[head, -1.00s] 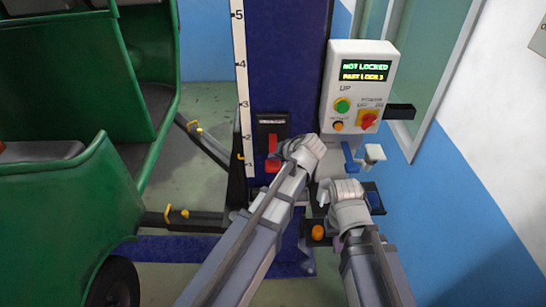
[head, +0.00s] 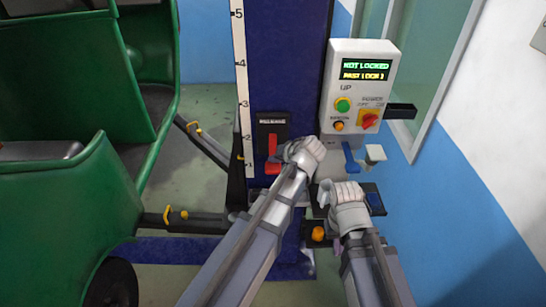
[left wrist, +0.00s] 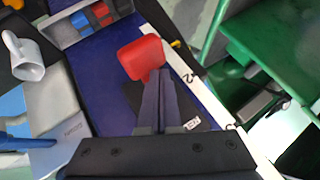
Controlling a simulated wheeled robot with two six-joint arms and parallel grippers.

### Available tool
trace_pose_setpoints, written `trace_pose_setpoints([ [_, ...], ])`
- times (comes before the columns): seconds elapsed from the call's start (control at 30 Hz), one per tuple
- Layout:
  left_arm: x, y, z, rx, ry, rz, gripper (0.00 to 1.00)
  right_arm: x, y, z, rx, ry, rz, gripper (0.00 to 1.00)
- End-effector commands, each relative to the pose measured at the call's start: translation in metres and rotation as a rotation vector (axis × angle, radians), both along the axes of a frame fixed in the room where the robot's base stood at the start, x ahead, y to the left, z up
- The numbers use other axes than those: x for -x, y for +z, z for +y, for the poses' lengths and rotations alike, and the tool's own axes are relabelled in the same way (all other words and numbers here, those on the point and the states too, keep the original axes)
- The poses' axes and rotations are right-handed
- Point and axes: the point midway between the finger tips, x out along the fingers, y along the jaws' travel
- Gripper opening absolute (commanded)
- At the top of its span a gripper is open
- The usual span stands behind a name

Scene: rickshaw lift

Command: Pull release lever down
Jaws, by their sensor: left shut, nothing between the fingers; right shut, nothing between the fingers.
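The red release lever (head: 272,149) sits on a black plate on the blue lift column, left of my left gripper (head: 299,153) in the head view. In the left wrist view, its red block-shaped handle (left wrist: 143,58) is at the tips of my left gripper's fingers (left wrist: 157,88). These fingers are shut with nothing between them. They overlap the handle's lower edge in the picture; I cannot tell whether they touch. My right gripper (head: 344,193) is shut and empty, low in front of the column's right side.
The control box (head: 358,90) shows "NOT LOCKED". A blue lever (head: 350,159) and a pale cup-like fitting (head: 374,153) are below it. A green rickshaw (head: 75,190) stands at left. A blue and white wall (head: 465,170) bounds the right.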

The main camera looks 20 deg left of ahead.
Motion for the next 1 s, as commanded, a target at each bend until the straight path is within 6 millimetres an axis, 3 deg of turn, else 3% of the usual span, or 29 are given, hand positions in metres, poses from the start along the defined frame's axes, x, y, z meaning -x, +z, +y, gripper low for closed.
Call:
trace_pose_setpoints([
  [1.0,0.000,-0.012,0.000,0.000,0.000,0.000,0.00,0.000,-0.012,0.000,0.000,0.002,0.000,0.00],
])
